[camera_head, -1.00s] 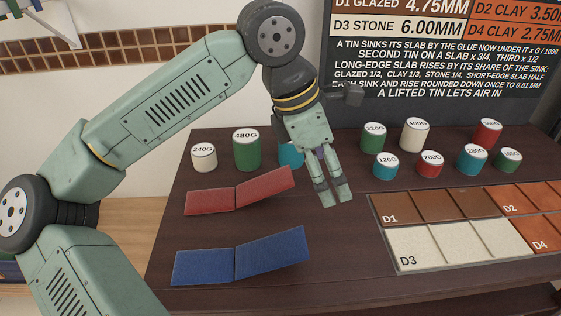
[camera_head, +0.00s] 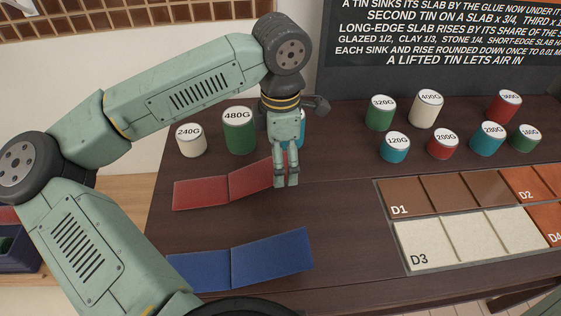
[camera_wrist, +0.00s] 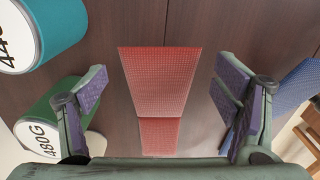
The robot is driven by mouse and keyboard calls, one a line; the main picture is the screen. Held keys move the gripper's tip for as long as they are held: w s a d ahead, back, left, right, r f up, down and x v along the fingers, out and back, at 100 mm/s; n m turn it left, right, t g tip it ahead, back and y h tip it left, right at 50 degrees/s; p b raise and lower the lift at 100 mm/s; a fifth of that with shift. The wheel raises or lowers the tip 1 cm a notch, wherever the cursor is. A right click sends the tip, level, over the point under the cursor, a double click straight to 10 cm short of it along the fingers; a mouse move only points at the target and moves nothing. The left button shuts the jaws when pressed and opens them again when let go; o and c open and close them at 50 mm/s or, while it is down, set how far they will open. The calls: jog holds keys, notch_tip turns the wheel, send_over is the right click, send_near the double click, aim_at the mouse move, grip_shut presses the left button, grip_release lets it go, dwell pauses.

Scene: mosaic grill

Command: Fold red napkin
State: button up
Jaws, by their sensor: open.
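The red napkin (camera_head: 201,194) lies on the dark table left of centre, with a crease across its middle and its right half angled up toward the back. My gripper (camera_head: 287,184) points down at the right end of the napkin and hides part of that end in the head view. In the wrist view the napkin (camera_wrist: 160,80) lies between the two spread fingers of my gripper (camera_wrist: 162,95), with its wider half nearer the top. The fingers are open and hold nothing. I cannot tell whether a fingertip touches the cloth.
A blue napkin (camera_head: 272,257) lies in front of the red one. Tins stand behind, among them a green 480G tin (camera_head: 239,132), a white 240G tin (camera_head: 191,142) and a teal tin (camera_head: 301,130) partly behind my gripper. A slab tray (camera_head: 392,240) lies right.

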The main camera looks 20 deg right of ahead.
jog(key=shift+f, duration=1.6)
jog(key=c, duration=1.7)
